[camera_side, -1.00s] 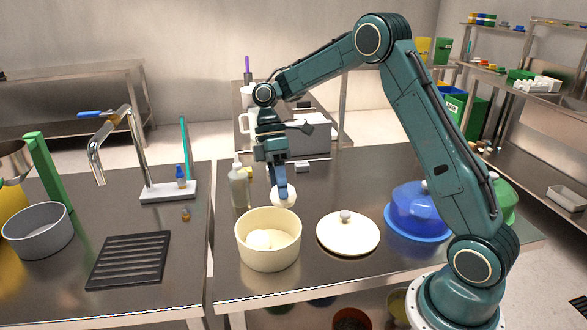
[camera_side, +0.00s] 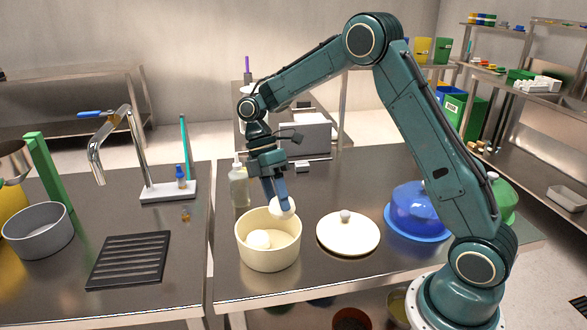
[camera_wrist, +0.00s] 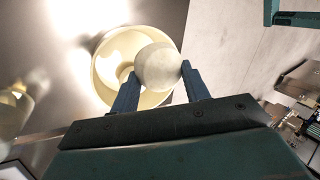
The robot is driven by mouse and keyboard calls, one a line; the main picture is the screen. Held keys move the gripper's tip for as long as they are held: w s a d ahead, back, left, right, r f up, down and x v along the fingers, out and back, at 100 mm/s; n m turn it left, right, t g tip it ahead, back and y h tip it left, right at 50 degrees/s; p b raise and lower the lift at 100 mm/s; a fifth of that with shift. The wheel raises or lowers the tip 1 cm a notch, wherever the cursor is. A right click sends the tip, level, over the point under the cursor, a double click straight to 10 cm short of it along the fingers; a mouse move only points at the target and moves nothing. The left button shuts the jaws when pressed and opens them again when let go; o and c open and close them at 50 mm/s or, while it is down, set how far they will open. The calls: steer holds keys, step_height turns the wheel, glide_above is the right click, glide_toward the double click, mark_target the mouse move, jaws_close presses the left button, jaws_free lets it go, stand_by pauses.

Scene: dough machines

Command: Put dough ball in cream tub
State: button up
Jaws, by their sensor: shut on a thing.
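I cannot tell whether the ball touches the rim. The held ball hides much of the tub's inside there.
A cream lid (camera_side: 348,236) with a knob lies right of the tub. A blue domed dish (camera_side: 416,212) stands farther right. A clear bottle (camera_side: 239,187) stands behind the tub. A black rack (camera_side: 128,260) and a grey pan (camera_side: 38,234) are on the left counter.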

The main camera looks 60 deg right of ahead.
steer(key=shift+f, duration=3.2)
steer(key=shift+f, duration=0.6)
steer(key=o, duration=1)
steer(key=shift+o, duration=0.2)
steer(key=shift+r, duration=0.15)
steer(key=shift+r, duration=0.5)
steer(key=v, duration=0.7)
steer(key=shift+r, duration=0.2)
steer(key=shift+r, duration=0.1)
